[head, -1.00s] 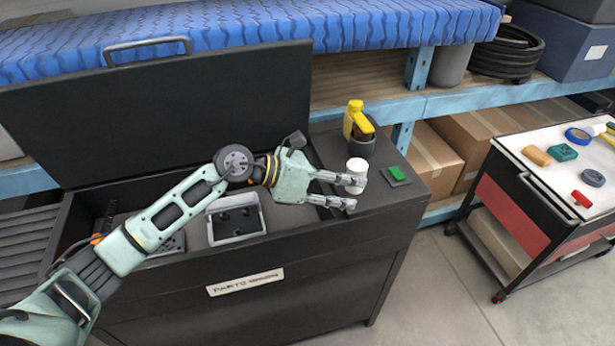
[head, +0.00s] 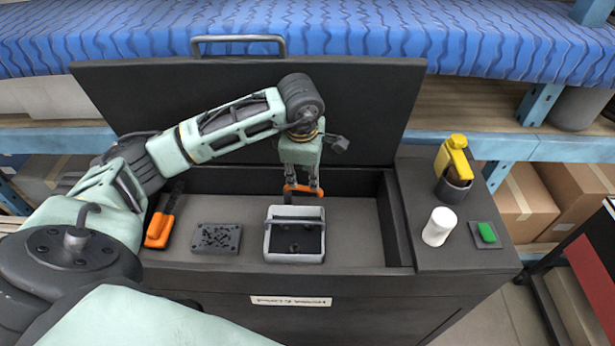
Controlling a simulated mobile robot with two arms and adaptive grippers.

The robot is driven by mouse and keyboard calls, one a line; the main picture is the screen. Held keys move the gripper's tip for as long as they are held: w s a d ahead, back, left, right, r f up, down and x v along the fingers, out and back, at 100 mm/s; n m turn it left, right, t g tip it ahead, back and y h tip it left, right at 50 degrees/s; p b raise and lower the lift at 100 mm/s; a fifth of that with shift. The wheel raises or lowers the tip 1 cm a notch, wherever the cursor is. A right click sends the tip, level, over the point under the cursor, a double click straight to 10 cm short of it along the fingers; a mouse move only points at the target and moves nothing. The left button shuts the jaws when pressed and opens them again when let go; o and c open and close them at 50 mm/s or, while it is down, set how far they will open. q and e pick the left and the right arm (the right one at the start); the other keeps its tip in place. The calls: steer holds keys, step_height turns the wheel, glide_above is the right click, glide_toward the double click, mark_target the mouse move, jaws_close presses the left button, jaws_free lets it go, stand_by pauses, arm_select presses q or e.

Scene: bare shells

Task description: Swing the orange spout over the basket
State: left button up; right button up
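The orange spout (head: 304,189) shows as a short orange bar just behind the basket, at the tips of my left gripper's fingers. My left gripper (head: 303,185) points straight down over the washer's tub. Its two fingers stand apart, one near each end of the orange bar. They look in contact with it or very close; a firm hold does not show. The basket (head: 268,243) is a light grey box with a dark inside and a handle, standing on the tub floor. My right gripper is out of view.
The black lid (head: 370,110) stands open behind the tub. An orange-handled tool (head: 159,229) and a dark grey perforated block (head: 216,238) lie left of the basket. A yellow bottle in a cup (head: 455,165), a white cylinder (head: 439,226) and a green button (head: 487,233) are on the right ledge.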

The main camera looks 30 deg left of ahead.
mark_target(306, 187)
arm_select(q)
steer(key=f, duration=0.2)
steer(key=f+p, duration=0.1)
steer(key=f, duration=0.1)
steer(key=shift+w+a, duration=0.15)
steer(key=shift+w, duration=0.2)
steer(key=shift+w+f, duration=0.25)
steer(key=shift+f, duration=0.6)
steer(key=shift+c, duration=0.5)
steer(key=c, duration=0.4)
jaws_close()
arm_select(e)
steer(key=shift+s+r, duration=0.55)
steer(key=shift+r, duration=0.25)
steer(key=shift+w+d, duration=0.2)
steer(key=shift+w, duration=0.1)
